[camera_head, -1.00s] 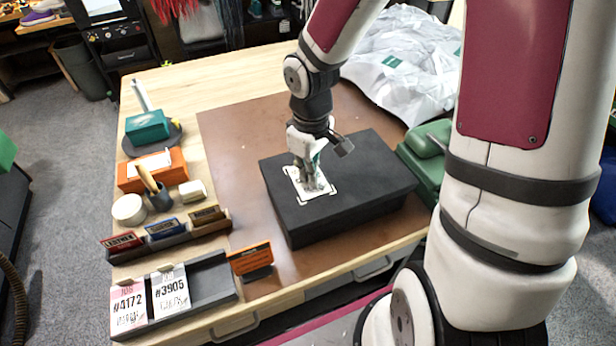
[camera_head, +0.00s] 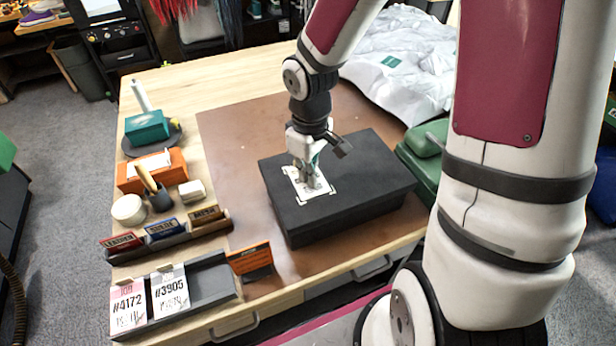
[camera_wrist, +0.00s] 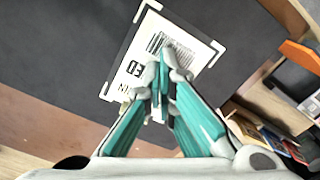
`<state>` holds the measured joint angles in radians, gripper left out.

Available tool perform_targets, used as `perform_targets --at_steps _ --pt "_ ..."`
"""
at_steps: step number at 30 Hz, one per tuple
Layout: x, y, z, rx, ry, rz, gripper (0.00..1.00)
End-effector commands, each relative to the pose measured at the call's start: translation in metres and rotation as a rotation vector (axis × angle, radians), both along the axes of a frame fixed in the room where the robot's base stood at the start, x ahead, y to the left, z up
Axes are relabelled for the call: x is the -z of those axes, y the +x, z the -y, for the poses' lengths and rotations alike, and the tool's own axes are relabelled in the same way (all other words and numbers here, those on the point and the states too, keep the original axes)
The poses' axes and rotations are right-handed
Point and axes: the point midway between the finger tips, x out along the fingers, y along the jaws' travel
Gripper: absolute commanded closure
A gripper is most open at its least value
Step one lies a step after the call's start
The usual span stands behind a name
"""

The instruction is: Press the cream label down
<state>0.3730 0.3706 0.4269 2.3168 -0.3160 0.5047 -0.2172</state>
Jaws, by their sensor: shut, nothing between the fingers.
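The cream label (camera_head: 296,187) lies on top of a black box (camera_head: 372,172), inside pale corner marks. In the wrist view the label (camera_wrist: 184,36) shows a barcode and large black print, partly hidden by my fingers. My gripper (camera_head: 313,184) points down at the label from above. In the wrist view my gripper (camera_wrist: 161,75) is shut with its fingertips together over the label's middle, holding nothing. The tips look to be at or very near the label's surface; I cannot tell whether they touch. The label appears flat.
The box stands on a brown mat (camera_head: 228,140). To the left are a card rack (camera_head: 208,287), an orange sign (camera_head: 250,260), an orange box (camera_head: 170,175) and a teal box (camera_head: 147,126). A green case (camera_head: 426,150) and crumpled white paper (camera_head: 412,62) lie beyond the box.

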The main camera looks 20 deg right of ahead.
Motion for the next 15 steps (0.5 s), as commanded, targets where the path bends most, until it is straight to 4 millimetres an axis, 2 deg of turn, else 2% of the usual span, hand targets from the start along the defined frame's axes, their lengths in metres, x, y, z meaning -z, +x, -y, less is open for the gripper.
perform_targets --at_steps 7,15 --pt "0.0 -0.001 0.0 0.0 0.0 -0.004 1.0" --pt "-0.02 -0.002 0.0 0.0 0.0 -0.001 1.0"
